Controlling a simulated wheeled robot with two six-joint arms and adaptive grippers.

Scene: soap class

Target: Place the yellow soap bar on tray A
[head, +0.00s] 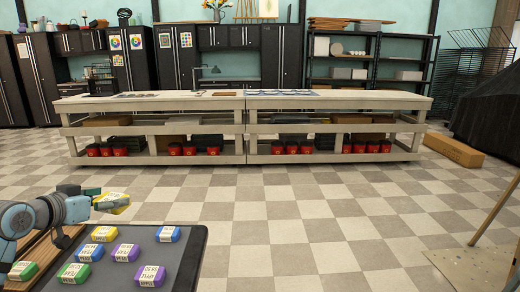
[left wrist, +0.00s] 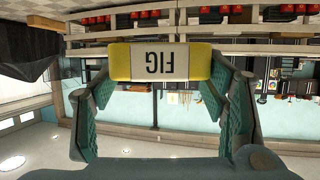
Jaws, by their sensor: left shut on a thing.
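My left gripper (head: 106,198) is shut on a yellow soap bar (head: 115,205) and holds it in the air beyond the far left part of the dark tray (head: 186,258). In the left wrist view the yellow soap bar (left wrist: 119,62) sits between the fingertips, its white "FIG" label facing the camera and upside down. The dark tray holds another yellow bar (head: 104,234) and several blue, purple and green bars. No letter A is readable on any tray. My right gripper is not in view.
A wooden surface (head: 42,252) lies left of the dark tray, with a green bar (head: 22,271) at its near end. A long workbench (head: 240,103) stands across the room. A slanted wooden pole (head: 495,212) is at the right. The checkered floor between is clear.

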